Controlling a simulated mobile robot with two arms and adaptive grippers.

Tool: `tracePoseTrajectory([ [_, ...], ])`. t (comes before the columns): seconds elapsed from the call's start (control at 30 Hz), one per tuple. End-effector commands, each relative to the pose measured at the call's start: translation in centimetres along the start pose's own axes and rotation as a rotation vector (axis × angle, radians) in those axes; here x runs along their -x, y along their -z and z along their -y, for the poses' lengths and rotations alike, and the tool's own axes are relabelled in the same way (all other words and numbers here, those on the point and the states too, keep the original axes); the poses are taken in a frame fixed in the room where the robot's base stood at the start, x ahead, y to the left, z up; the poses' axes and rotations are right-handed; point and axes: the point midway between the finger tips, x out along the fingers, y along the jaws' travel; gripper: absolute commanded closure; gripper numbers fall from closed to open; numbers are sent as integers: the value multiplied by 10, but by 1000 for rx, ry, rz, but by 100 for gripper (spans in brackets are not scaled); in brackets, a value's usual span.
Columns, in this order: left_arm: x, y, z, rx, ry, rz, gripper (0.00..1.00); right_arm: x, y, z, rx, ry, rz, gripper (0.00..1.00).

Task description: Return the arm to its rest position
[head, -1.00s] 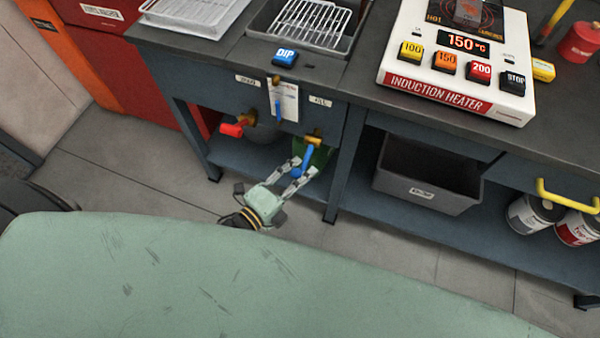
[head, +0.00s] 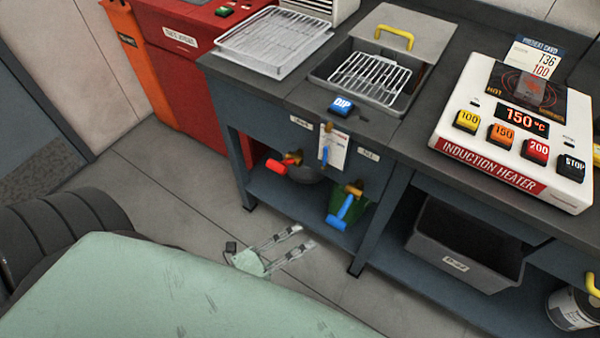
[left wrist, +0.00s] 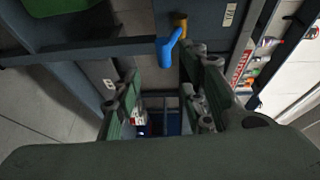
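My left gripper (head: 303,237) is in the head view, low in front of the bench, over the grey floor. Its two fingers are apart with nothing between them. The valve with the blue handle (head: 343,212) is on the bench front just beyond and right of the fingertips, with a gap between. In the left wrist view the open gripper (left wrist: 160,75) shows its fingers spread. The blue handle (left wrist: 170,48) is also there, near the top and beyond the fingers. My right gripper is not in view.
A valve with a red handle (head: 283,163) is left of the blue one. The bench (head: 390,145) carries a wire rack over a tank (head: 370,80) and an induction heater (head: 515,130). A grey bin (head: 465,245) sits on the lower shelf. Floor left of the bench (head: 150,185) is clear.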

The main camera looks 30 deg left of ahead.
Motion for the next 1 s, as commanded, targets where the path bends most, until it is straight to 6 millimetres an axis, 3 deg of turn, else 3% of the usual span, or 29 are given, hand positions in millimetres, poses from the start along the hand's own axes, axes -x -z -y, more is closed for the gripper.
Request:
tracePoseTrajectory([
  [0.27,0,-1,-2,5,-5,3,61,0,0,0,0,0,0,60],
  [0.37,1,-6,-20,58,-50,27,61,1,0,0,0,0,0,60],
  [0.47,6,-17,-64,196,-160,96,61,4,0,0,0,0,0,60],
  [0.57,21,-28,-131,415,-320,220,61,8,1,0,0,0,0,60],
  [0.7,64,-27,-230,761,-549,464,61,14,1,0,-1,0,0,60],
  [0.8,106,-13,-288,994,-693,676,61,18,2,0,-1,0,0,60],
  [0.9,150,8,-330,1179,-805,890,61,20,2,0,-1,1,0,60],
  [1.0,185,28,-354,1303,-879,1071,61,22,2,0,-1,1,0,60],
])
